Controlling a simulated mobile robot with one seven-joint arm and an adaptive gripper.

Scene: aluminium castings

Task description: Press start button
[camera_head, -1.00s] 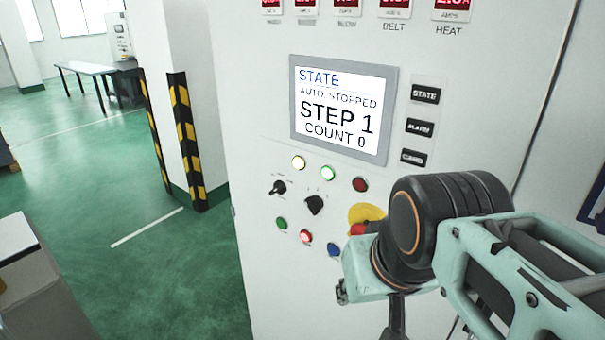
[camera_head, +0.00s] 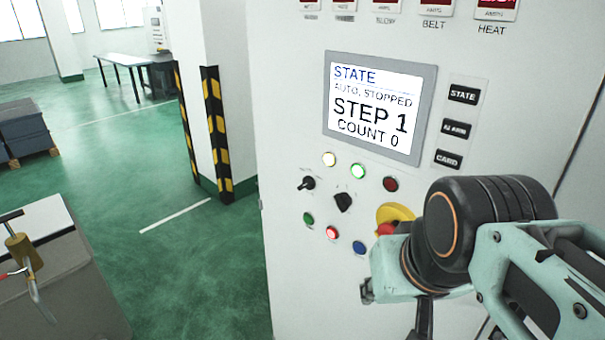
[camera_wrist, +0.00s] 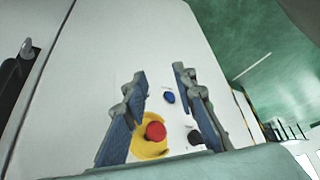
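The white control cabinet carries a panel with a screen (camera_head: 374,107) reading "AUTO, STOPPED", "STEP 1" and "COUNT 0". Below it are a green button (camera_head: 308,219), a lit red button (camera_head: 332,233) and a blue button (camera_head: 359,247); their labels are unreadable, so I cannot tell which is start. A red mushroom button (camera_wrist: 155,131) on a yellow disc is partly hidden by my arm in the head view. My gripper (camera_wrist: 159,72) is open and empty in the wrist view, facing the panel, with the blue button (camera_wrist: 169,97) between its fingers.
Black knobs (camera_head: 343,202) and lit lamps (camera_head: 358,171) sit above the buttons. A striped pillar (camera_head: 217,130) stands left of the cabinet. A grey block with a brass clamp-like tool (camera_head: 24,250) is at lower left. Green floor between them is clear.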

